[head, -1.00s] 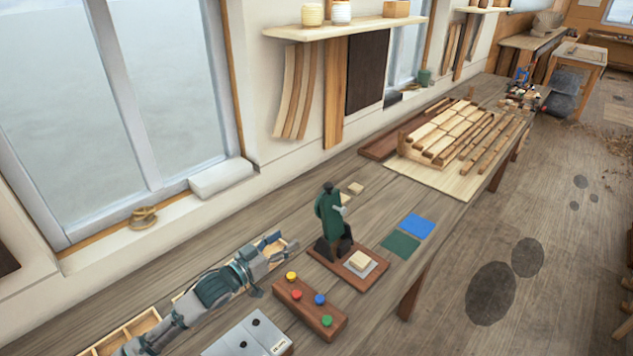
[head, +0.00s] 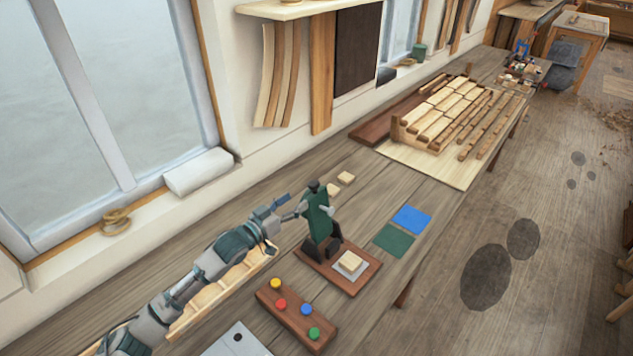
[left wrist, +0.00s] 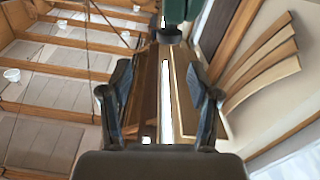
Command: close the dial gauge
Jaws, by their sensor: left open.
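The dial gauge (head: 318,218) is a dark green upright body with a dark knob on top, standing on a brown wooden base (head: 366,282). A pale wooden block (head: 350,262) rests on the grey plate in front of it. My left gripper (head: 292,206) is just left of the gauge's upper part, its jaws apart; I cannot tell whether it touches. In the left wrist view the open fingers (left wrist: 160,105) have nothing between them, and the gauge's green part (left wrist: 179,10) shows beyond them at the top. My right gripper is not in view.
A brown board with coloured knobs (head: 297,313) lies in front of the gauge. Blue (head: 411,219) and green (head: 394,241) squares lie to its right. Small pale blocks (head: 345,178) lie behind it. A rack of wooden strips (head: 452,115) stands farther back.

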